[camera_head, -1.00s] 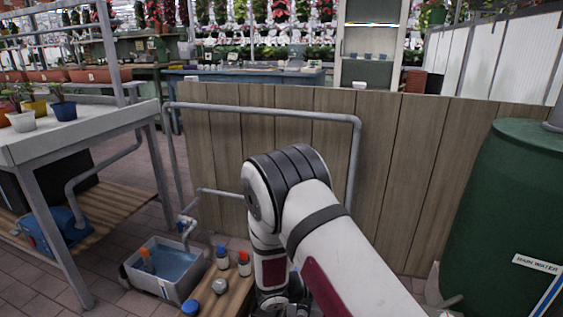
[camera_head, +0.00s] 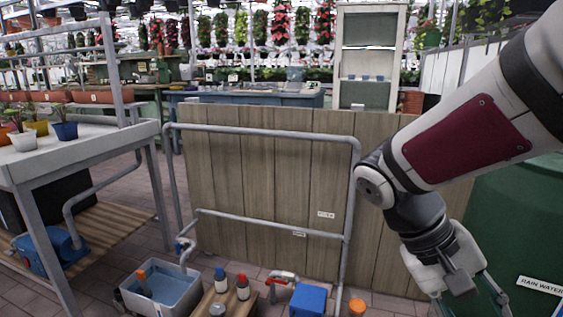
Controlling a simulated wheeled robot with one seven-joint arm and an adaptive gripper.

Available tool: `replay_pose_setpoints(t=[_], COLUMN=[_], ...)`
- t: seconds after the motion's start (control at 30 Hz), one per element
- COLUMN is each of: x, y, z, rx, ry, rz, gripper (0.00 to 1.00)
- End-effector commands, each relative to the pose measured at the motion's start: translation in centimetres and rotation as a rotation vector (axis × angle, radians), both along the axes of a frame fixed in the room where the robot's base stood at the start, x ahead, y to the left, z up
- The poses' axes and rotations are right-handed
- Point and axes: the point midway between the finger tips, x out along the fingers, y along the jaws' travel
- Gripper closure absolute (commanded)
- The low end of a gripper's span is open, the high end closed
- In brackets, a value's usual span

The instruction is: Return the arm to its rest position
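My arm comes in from the upper right of the head view and bends down at the elbow. My gripper (camera_head: 474,300) hangs at the lower right, in front of the green rain water barrel. Its fingers run to the bottom edge of the picture, so the tips are partly cut off. The visible fingers look spread apart, and I see nothing held between them. The gripper is clear of the bottles and the basin to its left.
A grey basin (camera_head: 185,289) of water stands at lower left beside bottles (camera_head: 243,287) on a wooden surface. A blue box (camera_head: 308,300) and an orange item (camera_head: 357,306) are near. A pipe frame (camera_head: 270,131) stands before a wooden panel (camera_head: 270,175). The green barrel (camera_head: 520,215) is right.

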Motion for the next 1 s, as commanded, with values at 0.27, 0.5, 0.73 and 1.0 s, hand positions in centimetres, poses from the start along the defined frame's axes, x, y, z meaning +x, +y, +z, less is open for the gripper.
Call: replay_pose_setpoints(t=[0.27,0.5,0.73,1.0], x=[-6.9,-10.9,-13.0,-12.9], y=[2.1,4.7,6.6,7.2], z=[1.5,1.6,1.3,3.9], rx=[0.288,0.476,0.583,0.617], ry=[-0.095,-0.196,-0.276,-0.322], rz=[0.015,0.076,0.135,0.168], gripper=[0.6,0.6,0.6,0.6])
